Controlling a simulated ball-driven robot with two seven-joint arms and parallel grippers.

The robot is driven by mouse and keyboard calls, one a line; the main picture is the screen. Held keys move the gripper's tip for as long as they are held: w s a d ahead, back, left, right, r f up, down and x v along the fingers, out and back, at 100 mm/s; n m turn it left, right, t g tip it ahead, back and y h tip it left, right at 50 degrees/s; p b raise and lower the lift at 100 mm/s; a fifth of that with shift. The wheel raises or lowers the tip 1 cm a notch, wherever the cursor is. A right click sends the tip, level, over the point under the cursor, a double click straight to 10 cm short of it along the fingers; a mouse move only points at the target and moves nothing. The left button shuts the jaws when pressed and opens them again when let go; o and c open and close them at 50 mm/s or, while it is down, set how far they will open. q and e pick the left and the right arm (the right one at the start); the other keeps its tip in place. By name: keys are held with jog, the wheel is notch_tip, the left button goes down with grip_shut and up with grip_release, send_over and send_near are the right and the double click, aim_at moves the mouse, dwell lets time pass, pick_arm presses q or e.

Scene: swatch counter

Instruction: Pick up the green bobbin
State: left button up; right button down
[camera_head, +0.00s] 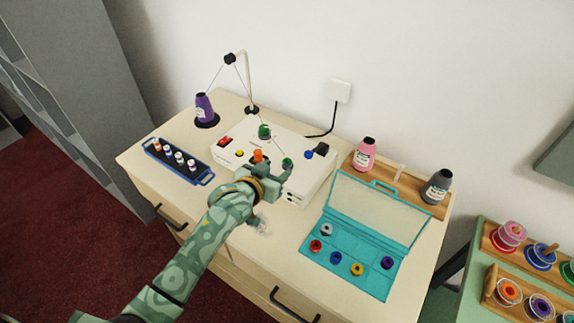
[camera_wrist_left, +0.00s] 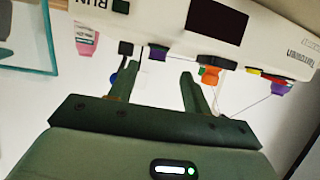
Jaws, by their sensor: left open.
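A small green round piece (camera_head: 287,163), which looks like the green bobbin, sits at the front right of the white winding machine (camera_head: 310,182). A thin thread runs down to it from another dark green piece (camera_head: 264,131) at the back of the machine top. My left gripper (camera_head: 273,170) is open at the machine's front, its fingertips close beside the green piece; I cannot tell whether they touch it. In the left wrist view the open fingers (camera_wrist_left: 159,80) point at the machine, with nothing visible held between them. No green bobbin is clear there. My right gripper is not in view.
A teal open case (camera_head: 312,262) with several bobbins lies right of the machine. A blue tray (camera_head: 150,151) and a purple cone (camera_head: 204,107) stand left. Pink (camera_head: 365,154) and grey (camera_head: 437,187) bottles stand behind the case. An orange knob (camera_head: 257,156) is near my gripper.

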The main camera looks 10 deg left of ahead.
aim_at(285, 165)
pick_arm(q)
jog(key=b+x, duration=0.1)
jog(key=x, duration=0.3)
jog(key=shift+w+d+f, duration=0.1)
jog(key=shift+d+f, duration=0.1)
jog(key=shift+d, duration=0.05)
jog(key=shift+r, duration=0.1)
grip_shut()
jog(key=shift+r, duration=0.1)
